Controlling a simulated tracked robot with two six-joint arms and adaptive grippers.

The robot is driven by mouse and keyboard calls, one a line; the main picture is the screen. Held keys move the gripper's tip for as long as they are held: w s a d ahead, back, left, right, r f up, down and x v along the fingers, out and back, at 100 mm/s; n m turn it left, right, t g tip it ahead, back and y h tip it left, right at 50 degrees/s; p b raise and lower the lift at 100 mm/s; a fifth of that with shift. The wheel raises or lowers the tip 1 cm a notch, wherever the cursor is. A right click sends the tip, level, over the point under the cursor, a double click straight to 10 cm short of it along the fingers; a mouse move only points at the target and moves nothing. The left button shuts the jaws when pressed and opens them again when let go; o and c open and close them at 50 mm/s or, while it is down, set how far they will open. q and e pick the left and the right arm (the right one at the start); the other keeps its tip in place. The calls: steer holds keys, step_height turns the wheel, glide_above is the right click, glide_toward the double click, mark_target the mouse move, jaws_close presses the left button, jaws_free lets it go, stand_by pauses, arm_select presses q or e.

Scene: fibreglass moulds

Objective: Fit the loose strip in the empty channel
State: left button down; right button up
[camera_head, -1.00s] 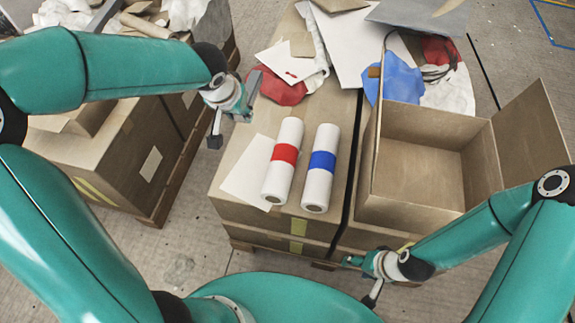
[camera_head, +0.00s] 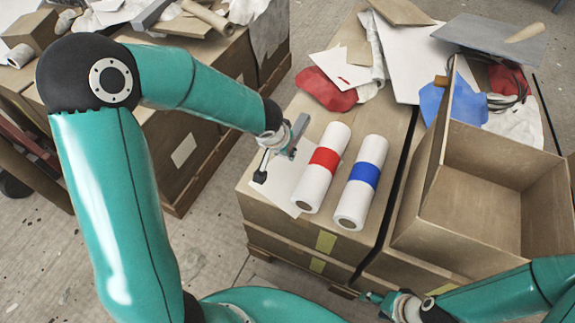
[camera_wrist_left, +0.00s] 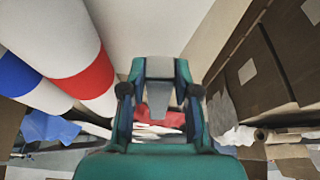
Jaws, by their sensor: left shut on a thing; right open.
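In the head view my left gripper (camera_head: 279,150) is above the white sheet, left of the red-banded roll. It is shut on a narrow grey piece (camera_head: 299,131), which looks like the loose strip. A grey piece also shows between the fingers in the left wrist view (camera_wrist_left: 158,97). Its full length cannot be made out. I cannot make out an empty channel in either view.
A red-banded roll (camera_head: 311,187) and a blue-banded roll (camera_head: 353,205) lie on the cardboard box top. A white sheet (camera_head: 283,182) lies left of them. An open carton (camera_head: 443,205) stands right.

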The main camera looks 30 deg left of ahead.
mark_target(286, 164)
arm_select(q)
step_height(286, 164, down, 4)
steer(key=shift+f+b, duration=0.2)
steer(key=shift+b, duration=0.95)
steer(key=c, duration=0.8)
jaws_free()
steer(key=shift+c, duration=0.2)
